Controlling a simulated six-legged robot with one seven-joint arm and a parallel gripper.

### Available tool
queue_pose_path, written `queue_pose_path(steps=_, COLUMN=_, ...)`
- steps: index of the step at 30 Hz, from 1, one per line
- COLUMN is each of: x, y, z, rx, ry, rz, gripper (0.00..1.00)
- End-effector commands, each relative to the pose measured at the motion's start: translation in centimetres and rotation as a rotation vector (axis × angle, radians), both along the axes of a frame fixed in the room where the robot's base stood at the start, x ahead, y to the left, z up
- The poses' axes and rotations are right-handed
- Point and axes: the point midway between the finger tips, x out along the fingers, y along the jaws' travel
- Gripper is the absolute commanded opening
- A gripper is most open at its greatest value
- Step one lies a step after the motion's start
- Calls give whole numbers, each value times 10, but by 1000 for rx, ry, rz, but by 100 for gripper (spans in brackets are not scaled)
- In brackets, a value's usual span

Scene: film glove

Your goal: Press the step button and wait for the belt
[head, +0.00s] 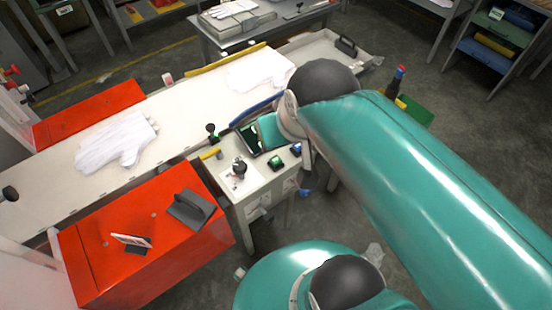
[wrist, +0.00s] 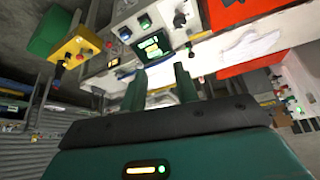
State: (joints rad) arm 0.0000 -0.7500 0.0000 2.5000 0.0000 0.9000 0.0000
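In the head view a white control desk (head: 262,187) stands beside the belt (head: 190,112). It carries a green button (head: 275,162) and a blue-lit button (head: 296,149). The green button (wrist: 145,22) and the blue one (wrist: 125,33) also show at the top of the wrist view. I cannot read which is the step button. A lit screen (wrist: 152,46) is below them there. My gripper (wrist: 160,70) has its two dark green fingers apart, with nothing between them. It is apart from the buttons. In the head view my arm partly hides its fingers.
White gloves (head: 115,142) lie on the belt, with another pair (head: 262,70) farther along. Red housings (head: 90,112) flank the belt. A black-knobbed lever (head: 239,168) stands on the desk. A yellow box (wrist: 80,50) with a red button is at left in the wrist view.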

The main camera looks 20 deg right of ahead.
Motion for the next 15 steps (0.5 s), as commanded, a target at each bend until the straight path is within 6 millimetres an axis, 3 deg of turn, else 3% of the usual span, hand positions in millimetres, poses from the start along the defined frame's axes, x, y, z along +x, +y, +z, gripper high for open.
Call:
queue_pose_path(steps=1, x=0, y=0, z=0, rx=0, ry=0, rz=0, gripper=20)
queue_pose_path(steps=4, x=0, y=0, z=0, rx=0, ry=0, rz=0, gripper=1)
queue_pose_path(steps=15, x=0, y=0, z=0, rx=0, ry=0, rz=0, gripper=0)
